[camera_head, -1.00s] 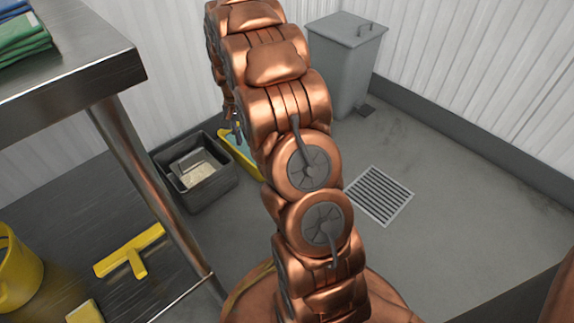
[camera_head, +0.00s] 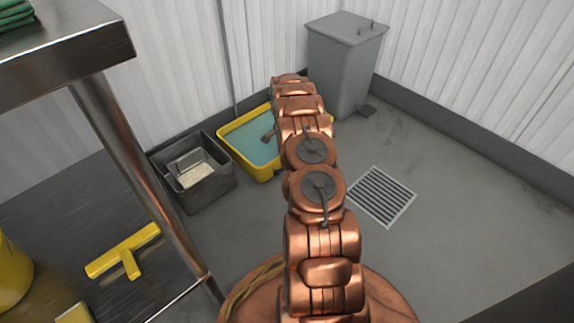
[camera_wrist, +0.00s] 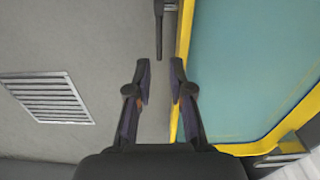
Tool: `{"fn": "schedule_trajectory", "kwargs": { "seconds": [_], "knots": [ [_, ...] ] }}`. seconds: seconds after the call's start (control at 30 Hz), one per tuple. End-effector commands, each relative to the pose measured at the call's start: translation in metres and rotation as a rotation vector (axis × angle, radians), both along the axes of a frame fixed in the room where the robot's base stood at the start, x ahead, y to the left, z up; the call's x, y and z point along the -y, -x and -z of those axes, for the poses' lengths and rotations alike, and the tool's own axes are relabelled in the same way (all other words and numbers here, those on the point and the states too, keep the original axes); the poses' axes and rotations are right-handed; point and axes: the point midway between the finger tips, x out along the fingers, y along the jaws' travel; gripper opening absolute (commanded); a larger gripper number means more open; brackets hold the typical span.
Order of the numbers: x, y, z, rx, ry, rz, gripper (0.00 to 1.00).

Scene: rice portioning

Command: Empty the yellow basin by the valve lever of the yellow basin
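The yellow basin (camera_head: 262,173) stands on the floor by the back wall, filled with blue-green water. My arm hides its right part in the head view. In the wrist view the basin's yellow rim (camera_wrist: 184,45) and water lie to the right. A dark rod (camera_wrist: 158,35), which looks like the valve lever, hangs beside the rim at the top of the wrist view. My gripper (camera_wrist: 161,72) is open and empty, its fingertips just short of the rod's end and roughly in line with it. The right finger overlaps the rim in the picture.
A dark grey bin (camera_head: 207,203) with a scoop-like insert and pale grains stands left of the basin. A floor drain (camera_head: 381,196) lies to the right; it also shows in the wrist view (camera_wrist: 45,97). A grey lidded bin (camera_head: 342,72) stands behind. A steel table (camera_head: 75,70) is at left.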

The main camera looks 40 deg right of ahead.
Motion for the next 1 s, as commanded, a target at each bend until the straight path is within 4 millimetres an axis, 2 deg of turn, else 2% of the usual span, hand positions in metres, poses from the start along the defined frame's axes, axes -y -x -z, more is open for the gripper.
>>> {"fn": "schedule_trajectory", "kwargs": {
  "seconds": [0.03,0.37,0.8,1.0],
  "knots": [
    [0.004,0.001,0.008,0.002,0.0,0.013,0.21],
    [0.011,0.003,0.029,0.006,0.002,0.04,0.21],
    [0.011,0.002,0.088,0.008,0.003,0.038,0.21],
    [0.011,0.002,0.095,0.009,0.003,0.038,0.21]
  ]
}}
